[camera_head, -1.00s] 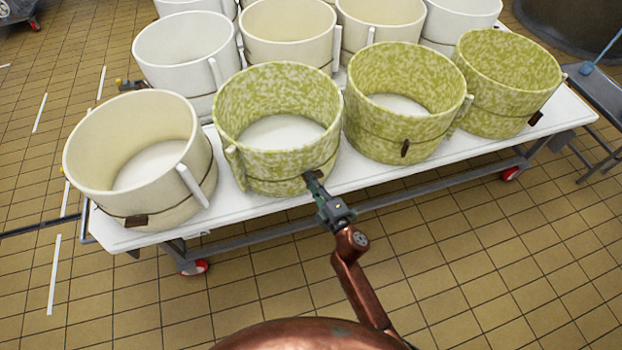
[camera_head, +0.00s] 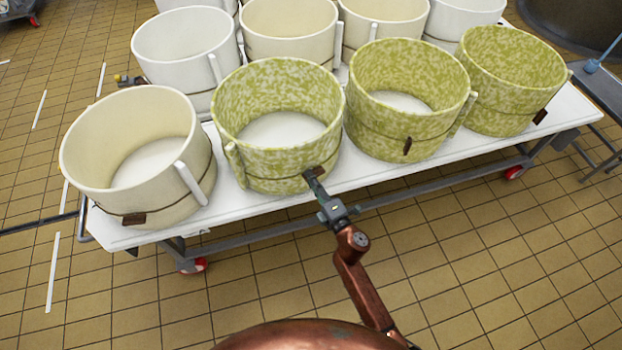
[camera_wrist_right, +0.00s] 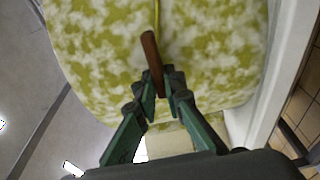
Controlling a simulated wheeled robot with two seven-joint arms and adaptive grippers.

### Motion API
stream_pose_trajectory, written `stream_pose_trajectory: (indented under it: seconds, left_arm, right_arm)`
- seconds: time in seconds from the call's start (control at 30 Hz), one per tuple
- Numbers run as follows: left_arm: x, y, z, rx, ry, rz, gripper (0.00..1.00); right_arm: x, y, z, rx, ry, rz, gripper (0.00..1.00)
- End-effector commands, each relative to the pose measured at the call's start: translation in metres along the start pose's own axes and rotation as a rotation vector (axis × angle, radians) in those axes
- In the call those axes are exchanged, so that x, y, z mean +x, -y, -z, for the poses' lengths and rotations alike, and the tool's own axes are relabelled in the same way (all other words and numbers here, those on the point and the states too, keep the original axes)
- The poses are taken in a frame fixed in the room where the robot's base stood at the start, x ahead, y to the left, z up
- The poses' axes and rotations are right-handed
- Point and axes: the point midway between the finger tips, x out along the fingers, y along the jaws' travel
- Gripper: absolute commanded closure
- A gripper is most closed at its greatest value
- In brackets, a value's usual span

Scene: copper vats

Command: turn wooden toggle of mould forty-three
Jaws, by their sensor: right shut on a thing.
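A green-and-cream mottled mould (camera_head: 270,160) stands at the front edge of the white table, with a cord around it. Its brown wooden toggle (camera_wrist_right: 151,55) hangs on the cord at the mould's front wall; in the head view the toggle (camera_head: 315,171) is partly hidden by the fingertips. My right gripper (camera_head: 318,182) reaches up to it from the front. In the wrist view its green fingers (camera_wrist_right: 166,82) are closed on the toggle's lower end, and the toggle leans slightly. No number is readable on the mould. My left gripper is not in view.
More mottled moulds (camera_head: 400,125) stand to the right, each with a cord and dark toggle. A cream mould (camera_head: 110,200) stands to the left, and white ones (camera_head: 185,75) behind. The white table (camera_head: 245,208) has red-wheeled casters. The tiled floor in front is clear.

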Motion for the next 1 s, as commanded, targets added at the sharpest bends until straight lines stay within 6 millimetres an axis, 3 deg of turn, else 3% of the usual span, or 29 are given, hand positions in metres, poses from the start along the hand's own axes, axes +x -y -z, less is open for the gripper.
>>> stream_pose_trajectory:
  seconds: [0.07,0.1,0.33,0.67,0.77,1.0]
  left_arm:
    - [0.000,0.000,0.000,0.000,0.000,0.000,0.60]
    - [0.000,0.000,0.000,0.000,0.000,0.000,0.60]
    - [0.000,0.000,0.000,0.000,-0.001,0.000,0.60]
    - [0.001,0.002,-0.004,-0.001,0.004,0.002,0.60]
    - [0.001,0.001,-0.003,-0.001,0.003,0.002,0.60]
    - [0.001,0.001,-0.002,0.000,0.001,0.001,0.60]
  right_arm:
    - [0.000,0.001,0.001,-0.002,-0.002,0.002,1.00]
    - [0.000,0.001,0.001,-0.002,-0.002,0.002,0.89]
    - [0.000,0.001,0.001,0.000,-0.001,0.001,0.73]
    - [-0.004,0.001,0.000,0.000,0.000,0.001,0.73]
    - [-0.014,0.001,-0.001,0.000,0.000,0.001,0.73]
    - [-0.063,0.002,0.000,0.000,0.001,0.003,0.73]
